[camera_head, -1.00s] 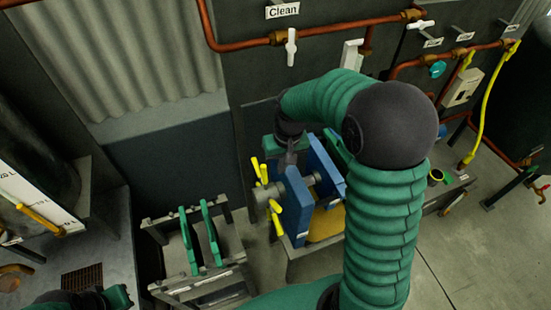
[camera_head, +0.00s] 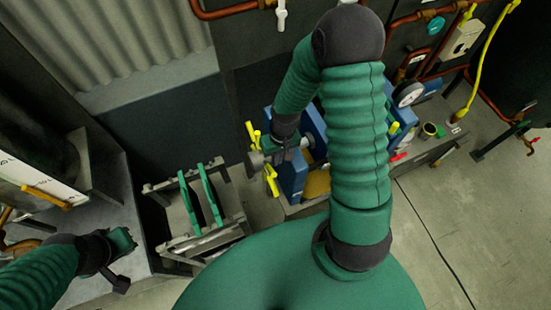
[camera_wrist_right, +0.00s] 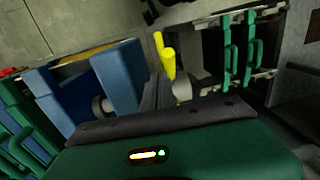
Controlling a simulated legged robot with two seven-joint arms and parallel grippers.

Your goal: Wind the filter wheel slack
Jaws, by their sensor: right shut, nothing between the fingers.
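The filter wheel, with several yellow handles (camera_head: 271,180) around a grey hub (camera_head: 257,159), sits on the left face of the blue filter press (camera_head: 293,173). My right gripper (camera_head: 274,149) is at the wheel, its shut fingers partly hidden by the wrist. In the right wrist view the shut, empty fingers (camera_wrist_right: 155,90) are between the blue plate (camera_wrist_right: 118,75) and a yellow handle (camera_wrist_right: 165,55); I cannot tell if they touch it. My left gripper (camera_head: 120,283) hangs at the lower left, away from the wheel; its jaw state is unclear.
A grey rack with green-handled plates (camera_head: 207,200) stands left of the press. Copper pipes (camera_head: 225,14) run along the back wall, and a gauge (camera_head: 408,93) stands behind the press. My right arm hides part of the press.

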